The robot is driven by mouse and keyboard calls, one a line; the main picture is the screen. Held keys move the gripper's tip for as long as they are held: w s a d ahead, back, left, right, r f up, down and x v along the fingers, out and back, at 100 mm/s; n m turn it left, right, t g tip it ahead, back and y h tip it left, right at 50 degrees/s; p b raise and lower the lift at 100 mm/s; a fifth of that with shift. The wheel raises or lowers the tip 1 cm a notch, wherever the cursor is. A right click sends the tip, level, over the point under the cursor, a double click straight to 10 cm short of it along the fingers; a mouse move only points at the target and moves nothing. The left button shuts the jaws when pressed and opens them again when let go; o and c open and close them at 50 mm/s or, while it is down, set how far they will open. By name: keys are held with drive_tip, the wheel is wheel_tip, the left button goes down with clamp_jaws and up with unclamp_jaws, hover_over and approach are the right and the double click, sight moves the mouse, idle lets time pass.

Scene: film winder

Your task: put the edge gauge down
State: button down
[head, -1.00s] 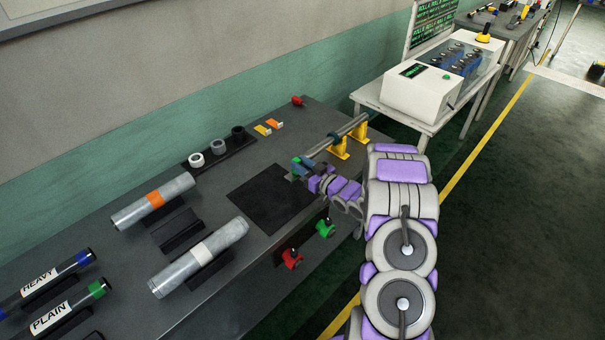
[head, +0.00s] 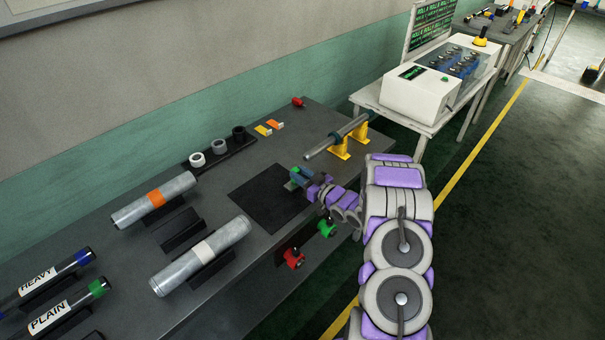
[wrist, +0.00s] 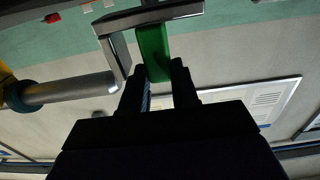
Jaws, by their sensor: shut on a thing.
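The edge gauge has a green grip (wrist: 153,50) and a grey metal angled frame (wrist: 150,18), both clear in the wrist view. My gripper (wrist: 155,82) is shut on the green grip, with a dark finger on either side. In the head view my gripper (head: 300,176) is over the right edge of the black mat (head: 265,200) on the bench, and a small green part of the gauge shows at its tip. I cannot tell whether the gauge touches the mat.
A metal rod (head: 335,138) lies on yellow stands (head: 341,150) behind my gripper. Two film rolls (head: 155,200) lie to the left. Red (head: 293,258) and green (head: 326,228) knobs sit on the bench front. Most of the mat is clear.

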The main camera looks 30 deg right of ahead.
drive_tip(key=c, duration=0.8)
unclamp_jaws()
drive_tip(key=shift+c, duration=0.2)
drive_tip(key=shift+w, duration=0.1)
drive_tip(key=shift+r, duration=0.15)
drive_tip(key=p+v, duration=0.2)
drive_tip(key=v, duration=1)
drive_tip(key=shift+r+p, duration=0.3)
drive_tip(key=shift+r, duration=0.05)
